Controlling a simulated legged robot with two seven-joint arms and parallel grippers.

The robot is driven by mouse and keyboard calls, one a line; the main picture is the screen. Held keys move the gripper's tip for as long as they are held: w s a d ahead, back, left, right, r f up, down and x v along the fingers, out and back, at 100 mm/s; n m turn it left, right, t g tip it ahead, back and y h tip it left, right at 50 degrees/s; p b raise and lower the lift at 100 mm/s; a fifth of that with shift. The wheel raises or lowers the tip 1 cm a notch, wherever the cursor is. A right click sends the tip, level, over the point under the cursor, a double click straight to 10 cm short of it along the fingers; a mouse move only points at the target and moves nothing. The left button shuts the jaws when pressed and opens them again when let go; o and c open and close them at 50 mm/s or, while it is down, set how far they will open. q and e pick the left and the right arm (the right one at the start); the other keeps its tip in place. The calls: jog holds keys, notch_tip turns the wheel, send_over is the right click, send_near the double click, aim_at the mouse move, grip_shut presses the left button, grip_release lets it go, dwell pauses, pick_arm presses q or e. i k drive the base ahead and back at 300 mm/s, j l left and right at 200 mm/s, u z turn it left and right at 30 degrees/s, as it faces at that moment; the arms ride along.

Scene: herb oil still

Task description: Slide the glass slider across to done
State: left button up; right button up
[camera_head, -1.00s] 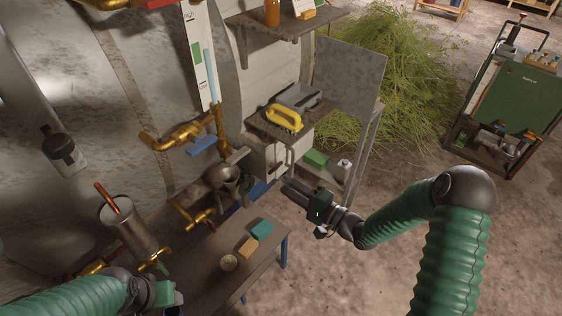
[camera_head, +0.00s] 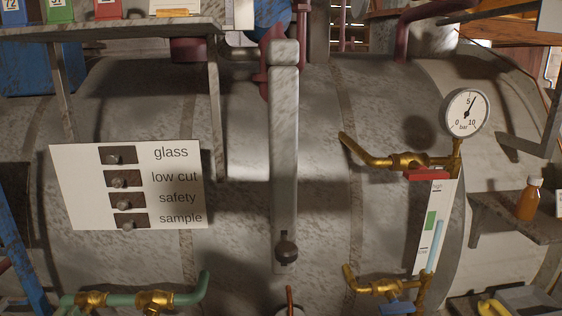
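A white panel (camera_head: 72,190) with several slider rows is at the left of the head view, in front of the grey boiler. The top row is labelled "glass". The glass slider (camera_head: 115,159) is a small grey knob in a dark slot (camera_head: 130,154), left of the slot's middle. Below it are the low cut slider (camera_head: 118,182), the safety slider (camera_head: 122,205) and the sample slider (camera_head: 129,225). No "done" mark can be read on the panel. Neither of my grippers is in view.
A shelf (camera_head: 130,29) with coloured containers sits above the panel, its bracket (camera_head: 215,110) coming down at the panel's right. A grey lever (camera_head: 284,150) hangs further right. Green pipework with brass valves (camera_head: 155,300) runs below. A pressure gauge (camera_head: 466,111) is at the right.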

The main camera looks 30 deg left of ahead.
aim_at(119, 153)
jog(key=u, duration=1.95)
